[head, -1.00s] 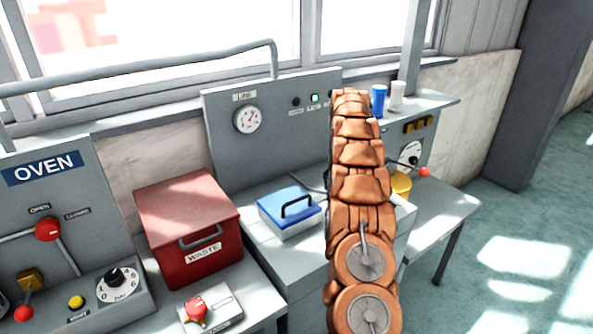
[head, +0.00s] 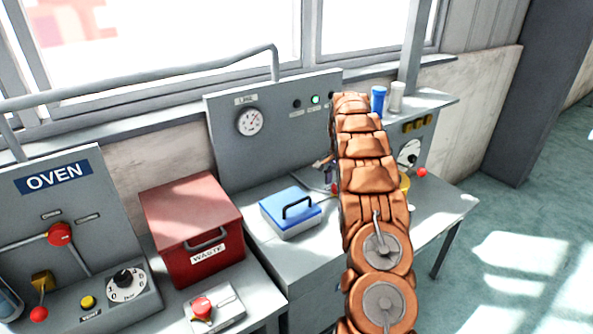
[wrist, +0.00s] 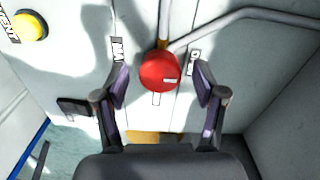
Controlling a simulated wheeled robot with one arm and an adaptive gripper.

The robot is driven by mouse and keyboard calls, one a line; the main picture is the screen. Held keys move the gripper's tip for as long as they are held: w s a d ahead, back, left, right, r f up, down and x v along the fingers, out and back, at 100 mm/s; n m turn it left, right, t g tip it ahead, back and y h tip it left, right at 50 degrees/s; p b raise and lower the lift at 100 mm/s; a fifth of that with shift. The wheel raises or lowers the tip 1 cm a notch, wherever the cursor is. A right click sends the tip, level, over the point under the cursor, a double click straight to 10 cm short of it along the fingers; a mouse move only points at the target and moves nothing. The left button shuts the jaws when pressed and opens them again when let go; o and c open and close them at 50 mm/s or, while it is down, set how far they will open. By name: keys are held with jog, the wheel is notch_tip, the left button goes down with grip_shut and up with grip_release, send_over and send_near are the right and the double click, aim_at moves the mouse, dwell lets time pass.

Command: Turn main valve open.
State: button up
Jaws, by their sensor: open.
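A round red valve knob (wrist: 159,70) sits on a pale grey panel in the wrist view, with pipes meeting behind it. Partly covered labels stand on both sides of it; the left one seems to begin "MA". My gripper (wrist: 162,88) is open, with one finger on each side of the knob. I cannot tell whether either finger touches it. In the head view, my arm hides most of the gripper and the panel behind it. A small bit of red (head: 334,188) shows beside the arm there.
A yellow button (wrist: 30,26) is at the wrist view's upper left. In the head view, a blue-lidded box (head: 291,212) stands left of my arm, near the red waste bin (head: 192,230). The oven panel (head: 60,215) is farther left. Blue and white cups (head: 378,99) stand behind the arm.

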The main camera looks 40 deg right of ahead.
jog(key=shift+r+m+p, duration=0.15)
jog(key=shift+m+p, duration=1.35)
jog(key=shift+p, duration=0.3)
jog(key=shift+m+p, duration=0.4)
jog(key=shift+p, duration=0.15)
